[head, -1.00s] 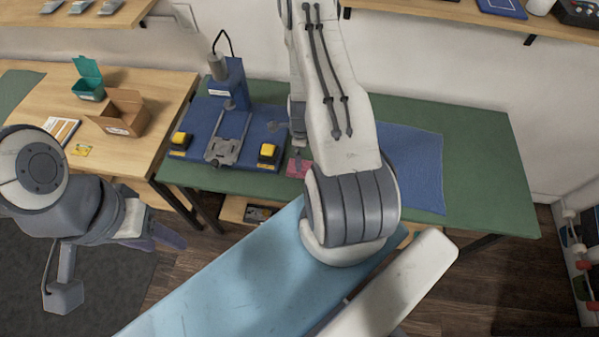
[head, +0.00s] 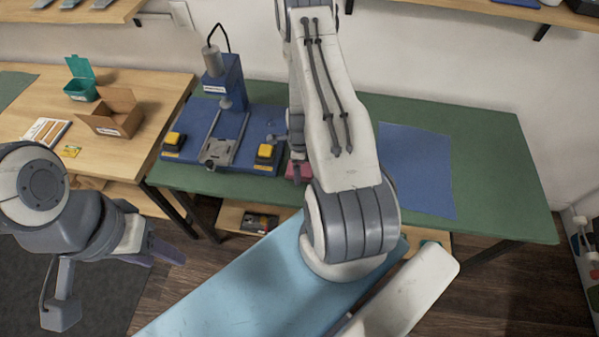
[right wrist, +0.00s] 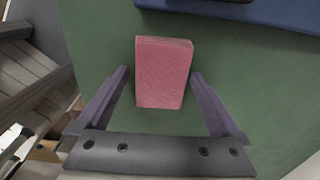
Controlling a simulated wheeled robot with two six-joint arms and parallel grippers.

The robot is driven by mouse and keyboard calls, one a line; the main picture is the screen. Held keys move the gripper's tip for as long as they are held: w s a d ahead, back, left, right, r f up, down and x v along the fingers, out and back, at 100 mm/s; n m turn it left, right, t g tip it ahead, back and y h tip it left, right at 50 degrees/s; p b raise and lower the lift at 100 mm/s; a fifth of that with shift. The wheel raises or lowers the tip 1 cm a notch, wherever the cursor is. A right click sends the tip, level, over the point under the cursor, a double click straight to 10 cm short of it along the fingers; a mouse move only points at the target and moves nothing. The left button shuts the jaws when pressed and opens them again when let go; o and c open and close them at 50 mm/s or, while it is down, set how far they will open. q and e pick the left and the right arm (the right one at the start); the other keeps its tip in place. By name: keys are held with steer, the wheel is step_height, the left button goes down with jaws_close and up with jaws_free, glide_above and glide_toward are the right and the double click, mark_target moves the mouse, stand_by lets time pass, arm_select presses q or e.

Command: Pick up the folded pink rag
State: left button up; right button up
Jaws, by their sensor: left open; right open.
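The folded pink rag (right wrist: 162,75) lies on the green bench mat (right wrist: 235,70). In the right wrist view it sits between the two fingers of my right gripper (right wrist: 160,92), which is open, with a gap on each side. In the head view only part of the pink rag (head: 299,171) shows beside my right arm, which hides the rest and most of the right gripper. My left gripper (head: 160,252) is open and empty, low at the left over the floor, away from the bench.
A blue press (head: 225,85) with yellow buttons stands left of the rag. A blue mat (head: 418,165) lies to the right on the green bench. A side table at the left holds a cardboard box (head: 113,115) and a teal bin (head: 82,85).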

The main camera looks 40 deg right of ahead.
steer(key=c, duration=1.3)
steer(key=shift+r, duration=0.1)
step_height(320, 180, up, 3)
steer(key=p, duration=0.3)
steer(key=shift+r, duration=0.2)
steer(key=shift+r+p, duration=0.45)
steer(key=shift+p, duration=0.25)
steer(key=shift+s+d+r+b, duration=0.15)
steer(key=shift+s+d+b, duration=0.35)
steer(key=shift+s+b, duration=0.55)
steer(key=s+d+r, duration=0.4)
steer(key=s+r, duration=0.2)
steer(key=s, duration=0.2)
steer(key=shift+s+d+r, duration=0.15)
steer(key=shift+d, duration=0.05)
